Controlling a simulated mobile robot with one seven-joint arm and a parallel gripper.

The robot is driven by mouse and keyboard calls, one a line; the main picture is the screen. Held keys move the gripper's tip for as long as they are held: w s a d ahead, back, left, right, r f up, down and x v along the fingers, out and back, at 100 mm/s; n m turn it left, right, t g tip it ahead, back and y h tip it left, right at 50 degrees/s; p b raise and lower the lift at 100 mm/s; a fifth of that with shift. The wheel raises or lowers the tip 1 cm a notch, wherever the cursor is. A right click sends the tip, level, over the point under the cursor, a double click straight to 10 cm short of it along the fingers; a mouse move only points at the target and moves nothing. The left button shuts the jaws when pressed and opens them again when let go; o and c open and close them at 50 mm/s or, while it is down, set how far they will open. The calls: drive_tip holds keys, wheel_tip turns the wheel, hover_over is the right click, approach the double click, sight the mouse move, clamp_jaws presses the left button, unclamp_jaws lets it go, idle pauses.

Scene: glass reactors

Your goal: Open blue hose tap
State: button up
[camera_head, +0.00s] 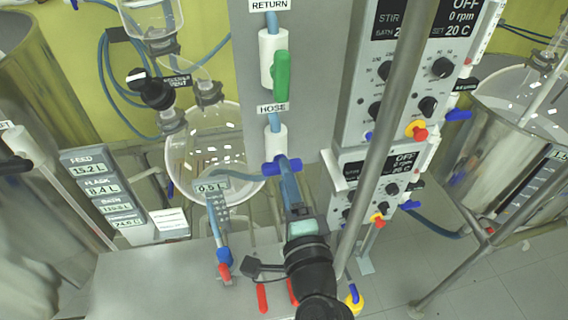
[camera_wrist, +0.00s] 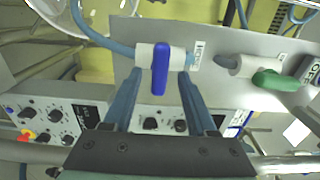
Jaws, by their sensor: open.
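The blue hose tap has a blue lever (camera_head: 282,166) on a white valve body below the HOSE label in the head view. The lever lies crosswise to its pipe. In the wrist view the blue lever (camera_wrist: 159,70) stands upright in the picture, across the white valve body. My gripper (camera_wrist: 161,76) is open, with one finger on either side of the lever's lower part; I cannot tell whether either finger touches it. In the head view my gripper (camera_head: 289,180) reaches the tap from below, and its fingers overlap the area just under the lever.
A green tap lever (camera_head: 281,76) sits above, lined up along its pipe, under the RETURN label. The grey control boxes (camera_head: 387,100) with knobs stand close on the right. A glass vessel (camera_head: 212,145) hangs on the left. A metal post (camera_head: 385,130) rises right of my arm.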

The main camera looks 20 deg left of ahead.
drive_tip(key=shift+x, duration=1.2)
clamp_jaws()
